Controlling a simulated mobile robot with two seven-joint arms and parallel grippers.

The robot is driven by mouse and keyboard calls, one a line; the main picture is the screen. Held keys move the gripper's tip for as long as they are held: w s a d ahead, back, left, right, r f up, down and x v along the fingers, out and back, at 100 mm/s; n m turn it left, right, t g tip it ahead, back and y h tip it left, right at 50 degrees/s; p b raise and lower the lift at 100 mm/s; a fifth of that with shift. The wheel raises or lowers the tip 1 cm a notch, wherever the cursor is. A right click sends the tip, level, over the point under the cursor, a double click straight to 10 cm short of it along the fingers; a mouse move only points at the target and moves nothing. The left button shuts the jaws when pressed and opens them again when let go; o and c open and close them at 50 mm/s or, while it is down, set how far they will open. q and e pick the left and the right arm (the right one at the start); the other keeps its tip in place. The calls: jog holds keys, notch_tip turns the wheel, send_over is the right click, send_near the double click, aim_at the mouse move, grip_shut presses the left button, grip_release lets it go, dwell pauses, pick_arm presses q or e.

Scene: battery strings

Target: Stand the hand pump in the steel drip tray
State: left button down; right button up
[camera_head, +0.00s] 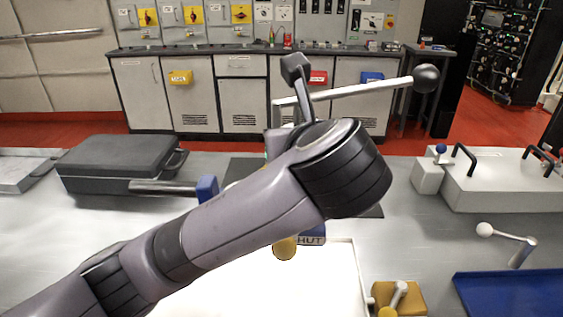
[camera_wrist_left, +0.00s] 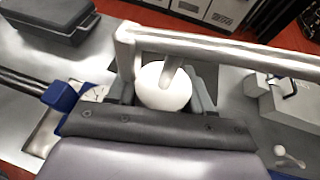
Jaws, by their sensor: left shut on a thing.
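The hand pump shows in the head view as a pale lever (camera_head: 360,91) with a black ball end and a dark link at its top. Its lower body is hidden behind my left arm. In the left wrist view, my left gripper (camera_wrist_left: 163,92) is shut on the pump's round white body (camera_wrist_left: 163,85), one finger on each side. The pale lever runs off to the right above it. The pump's base is hidden, so I cannot tell whether it touches anything. A shallow grey metal tray (camera_head: 22,174), apparently the steel drip tray, lies at the far left. My right gripper is out of view.
A dark case (camera_head: 118,163) lies beside the grey tray, with a blue-collared bar (camera_head: 207,189) nearer. A white panel (camera_head: 270,288) lies in front. A yellow block (camera_head: 398,298), a blue tray (camera_head: 515,292) and a pale box with black handles (camera_head: 505,182) occupy the right.

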pick_arm(q)
notch_tip(320, 180, down, 18)
jog(key=b, duration=0.1)
jog(key=shift+f+b, duration=0.2)
jog(key=shift+b, duration=0.2)
jog(key=shift+f, duration=0.1)
jog(key=shift+c, duration=2.3)
grip_release()
jog(key=shift+f, duration=0.25)
jog(key=shift+r, duration=0.1)
jog(key=p+v, duration=0.2)
jog(key=v, duration=1)
